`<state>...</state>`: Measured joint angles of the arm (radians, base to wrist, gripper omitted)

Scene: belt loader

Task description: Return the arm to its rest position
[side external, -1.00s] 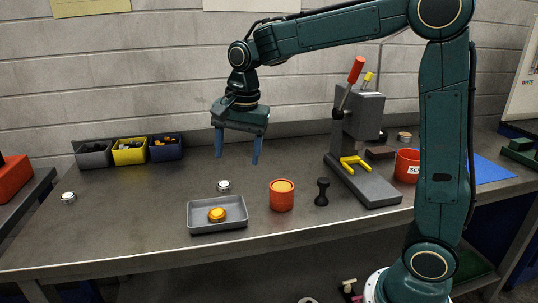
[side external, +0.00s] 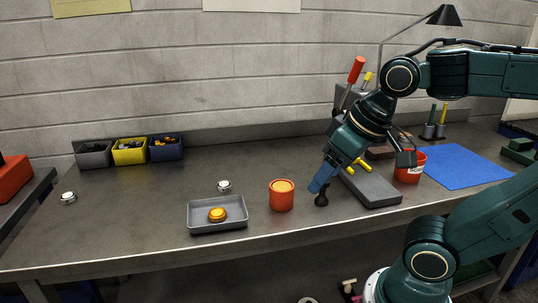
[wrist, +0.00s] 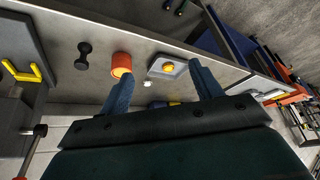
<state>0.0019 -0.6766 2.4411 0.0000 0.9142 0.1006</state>
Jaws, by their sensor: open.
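My gripper (side external: 362,172) is open, with nothing visible between its blue fingers. In the side external view it is tilted and covers part of the grey press (side external: 374,190). Its left finger overlaps the top of the black dumbbell-shaped piece (side external: 321,200); I cannot tell the gap in depth. In the wrist view the spread fingers (wrist: 160,70) point towards the bench, with the red cup (wrist: 121,60) and the tray (wrist: 160,74) beyond them. My arm is bent low at the right.
The red cup with an orange top (side external: 282,197) stands beside the grey tray (side external: 199,218), which holds an orange puck (side external: 217,215). A scrap cup (side external: 409,174) and blue mat (side external: 462,167) are at right. A lamp (side external: 445,15) stands behind.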

